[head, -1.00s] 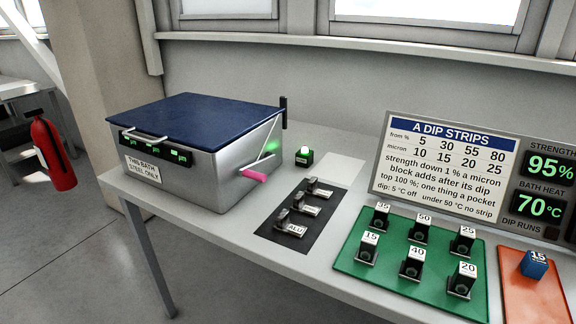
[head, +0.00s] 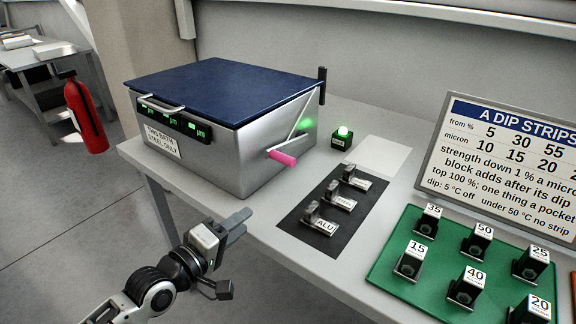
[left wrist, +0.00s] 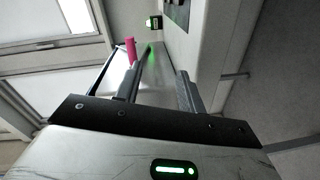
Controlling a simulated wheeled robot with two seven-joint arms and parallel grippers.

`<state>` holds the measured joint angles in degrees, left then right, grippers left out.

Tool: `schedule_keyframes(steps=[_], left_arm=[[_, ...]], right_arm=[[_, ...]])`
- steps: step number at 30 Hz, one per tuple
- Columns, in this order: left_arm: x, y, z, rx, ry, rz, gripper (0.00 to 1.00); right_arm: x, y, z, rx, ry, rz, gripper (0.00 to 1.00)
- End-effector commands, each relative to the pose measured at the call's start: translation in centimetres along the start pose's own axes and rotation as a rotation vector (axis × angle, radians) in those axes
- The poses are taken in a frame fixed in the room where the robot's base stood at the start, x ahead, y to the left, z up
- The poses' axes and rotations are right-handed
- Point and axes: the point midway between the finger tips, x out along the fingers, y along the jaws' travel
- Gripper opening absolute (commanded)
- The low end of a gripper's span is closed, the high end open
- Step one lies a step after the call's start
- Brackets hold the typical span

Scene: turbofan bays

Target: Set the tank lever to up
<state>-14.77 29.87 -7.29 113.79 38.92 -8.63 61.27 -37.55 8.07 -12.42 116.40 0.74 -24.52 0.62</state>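The tank (head: 215,150) is a steel box with a closed dark blue lid, standing on the table. Its lever has a pink handle (head: 282,157) low on the tank's right side, by a thin metal rod; the handle also shows in the left wrist view (left wrist: 131,50). My left gripper (head: 243,222) is in front of the table edge, below and left of the pink handle, and apart from it. In the left wrist view its two fingers (left wrist: 158,82) are spread with nothing between them. My right gripper is not in view.
A black mat (head: 325,207) with several metal blocks lies right of the tank. A green-lit button box (head: 342,139) stands behind it. A green tray (head: 385,260) with numbered blocks and a sign panel (head: 505,150) are farther right. A fire extinguisher (head: 86,115) is at left.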

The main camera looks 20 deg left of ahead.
Motion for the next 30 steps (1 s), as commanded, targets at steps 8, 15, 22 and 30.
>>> schedule_keyframes(steps=[8, 15, 22, 30], left_arm=[[2.1, 4.2, -3.8, -0.286, 0.009, 0.124, 0.39], [6.4, 4.8, -3.9, -0.286, 0.009, 0.125, 0.39], [11.5, 5.3, -3.9, -0.285, 0.009, 0.122, 0.39], [15.8, 5.6, -4.0, -0.283, 0.008, 0.12, 0.39]], right_arm=[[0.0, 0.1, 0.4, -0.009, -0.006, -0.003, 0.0], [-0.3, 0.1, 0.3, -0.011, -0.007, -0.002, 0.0], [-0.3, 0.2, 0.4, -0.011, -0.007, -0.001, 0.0], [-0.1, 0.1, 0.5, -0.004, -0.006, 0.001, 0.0]])
